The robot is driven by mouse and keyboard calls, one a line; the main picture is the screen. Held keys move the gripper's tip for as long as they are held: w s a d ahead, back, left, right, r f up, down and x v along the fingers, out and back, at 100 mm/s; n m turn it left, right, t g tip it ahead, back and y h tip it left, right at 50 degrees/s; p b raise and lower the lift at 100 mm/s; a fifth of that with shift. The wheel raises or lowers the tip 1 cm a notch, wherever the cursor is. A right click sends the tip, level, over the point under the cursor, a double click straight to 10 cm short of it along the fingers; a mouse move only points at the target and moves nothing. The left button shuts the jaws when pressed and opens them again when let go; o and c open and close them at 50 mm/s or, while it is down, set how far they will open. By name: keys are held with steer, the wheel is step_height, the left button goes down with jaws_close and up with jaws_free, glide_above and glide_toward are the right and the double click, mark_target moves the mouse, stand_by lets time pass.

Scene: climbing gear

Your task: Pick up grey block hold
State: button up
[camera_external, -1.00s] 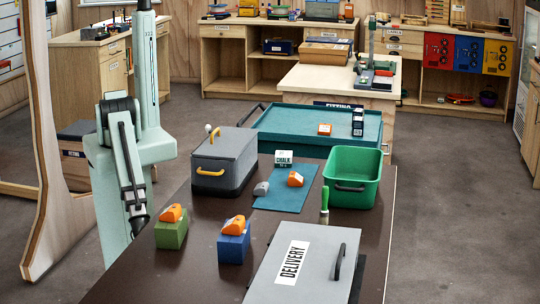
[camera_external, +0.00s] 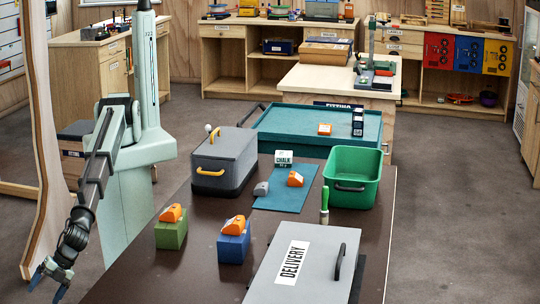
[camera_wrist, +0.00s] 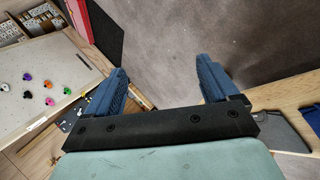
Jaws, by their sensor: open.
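The grey block hold (camera_external: 261,188) is a small grey piece on the teal mat (camera_external: 290,202), beside an orange hold (camera_external: 295,179), in the external view. My gripper (camera_external: 47,283) is at the lower left, off the table's left side, far from the grey hold. Its blue fingers also show in the wrist view (camera_wrist: 162,85), spread apart with nothing between them. The grey hold is not visible in the wrist view.
A grey case (camera_external: 224,160) with yellow handles stands left of the mat. A green bin (camera_external: 355,178) stands right. Orange holds sit on a green block (camera_external: 171,234) and a blue block (camera_external: 233,247). A grey delivery lid (camera_external: 318,265) lies in front.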

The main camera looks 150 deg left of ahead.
steer(key=w+d+r+h, duration=0.1)
steer(key=w+d+r, duration=0.25)
steer(key=r, duration=0.55)
steer(key=w+d+r+h, duration=0.15)
steer(key=w+r, duration=0.25)
steer(key=r, duration=0.4)
steer(key=w+a+r+t+y, duration=0.1)
steer(key=w+a+r, duration=0.3)
steer(key=a, duration=0.5)
steer(key=w+a+r+t+y, duration=0.1)
steer(key=w+a+r, duration=0.3)
steer(key=a, duration=0.4)
steer(key=w+a+n+y, duration=0.2)
steer(key=a+y, duration=0.1)
steer(key=a, duration=1.6)
steer(key=n+g+y, duration=0.4)
steer(key=n+y, duration=0.1)
steer(key=n, duration=0.3)
glide_toward(261, 185)
steer(key=shift+s+d+f, duration=0.15)
steer(key=shift+f, duration=1.35)
steer(key=shift+s+d+f, duration=0.15)
steer(key=shift+f, duration=1.35)
steer(key=shift+s+d+f, duration=0.1)
steer(key=shift+s+f, duration=0.1)
steer(key=shift+f, duration=1.3)
steer(key=shift+c, duration=0.4)
